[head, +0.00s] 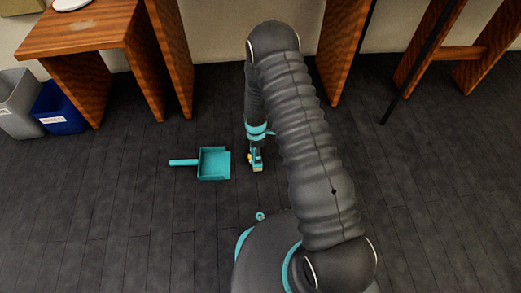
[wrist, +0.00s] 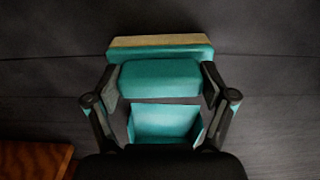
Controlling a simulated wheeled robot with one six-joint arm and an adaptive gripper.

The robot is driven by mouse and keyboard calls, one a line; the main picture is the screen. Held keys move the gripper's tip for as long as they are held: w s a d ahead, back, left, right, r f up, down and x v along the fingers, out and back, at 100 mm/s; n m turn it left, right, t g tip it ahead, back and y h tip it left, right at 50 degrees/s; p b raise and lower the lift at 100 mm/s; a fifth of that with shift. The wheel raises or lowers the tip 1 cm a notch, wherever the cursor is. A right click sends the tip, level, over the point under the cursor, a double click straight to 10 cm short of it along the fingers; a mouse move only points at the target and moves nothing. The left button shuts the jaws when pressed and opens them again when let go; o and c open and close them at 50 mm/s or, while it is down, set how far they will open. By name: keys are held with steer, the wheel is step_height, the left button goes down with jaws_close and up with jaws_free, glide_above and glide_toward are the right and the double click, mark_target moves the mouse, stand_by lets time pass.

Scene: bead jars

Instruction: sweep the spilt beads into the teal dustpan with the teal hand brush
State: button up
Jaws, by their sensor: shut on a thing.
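The teal dustpan (head: 214,165) lies on the dark floor in the head view, its handle pointing left. In the wrist view part of the dustpan (wrist: 165,121) shows below the brush, between my finger links. My gripper (head: 256,158) is low over the floor, just right of the pan. In the wrist view my gripper (wrist: 160,82) is shut on the teal hand brush (wrist: 160,50), which has a pale tan bristle edge. In the head view the brush is mostly hidden by the gripper. I cannot make out any beads in either view.
A wooden desk (head: 75,34) stands at the back left, with a grey bin (head: 17,100) and a blue bin (head: 60,108) beside it. More wooden furniture (head: 345,45) stands along the back wall. The floor left of and in front of the dustpan is clear.

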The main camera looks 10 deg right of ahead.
steer(key=shift+a, duration=4.25)
steer(key=shift+a+r+b, duration=0.1)
steer(key=shift+a+b, duration=0.25)
steer(key=shift+a, duration=1.9)
steer(key=shift+r+p, duration=1.05)
steer(key=shift+r, duration=1.25)
